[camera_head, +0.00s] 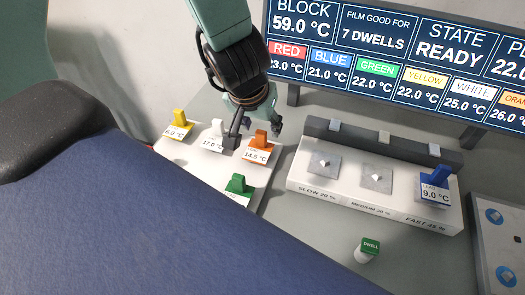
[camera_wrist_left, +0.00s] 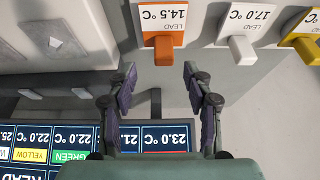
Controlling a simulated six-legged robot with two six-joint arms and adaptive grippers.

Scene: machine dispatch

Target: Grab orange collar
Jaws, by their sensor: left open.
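The orange collar (camera_head: 260,139) with a 14.5 °C tag stands at the right end of the white rack (camera_head: 203,168). It also shows at the top of the left wrist view (camera_wrist_left: 163,45), tag upside down. My left gripper (camera_head: 253,126) is open and empty, just behind and above the orange collar in the head view. In the left wrist view its two fingers (camera_wrist_left: 158,80) are spread, with the collar ahead between their lines and apart from both. My right gripper is not in view.
White (camera_head: 217,130), yellow (camera_head: 179,118) and green (camera_head: 237,184) collars stand around the orange one. A blue collar (camera_head: 438,178) stands in the "FAST" place of the block (camera_head: 340,205) at right.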

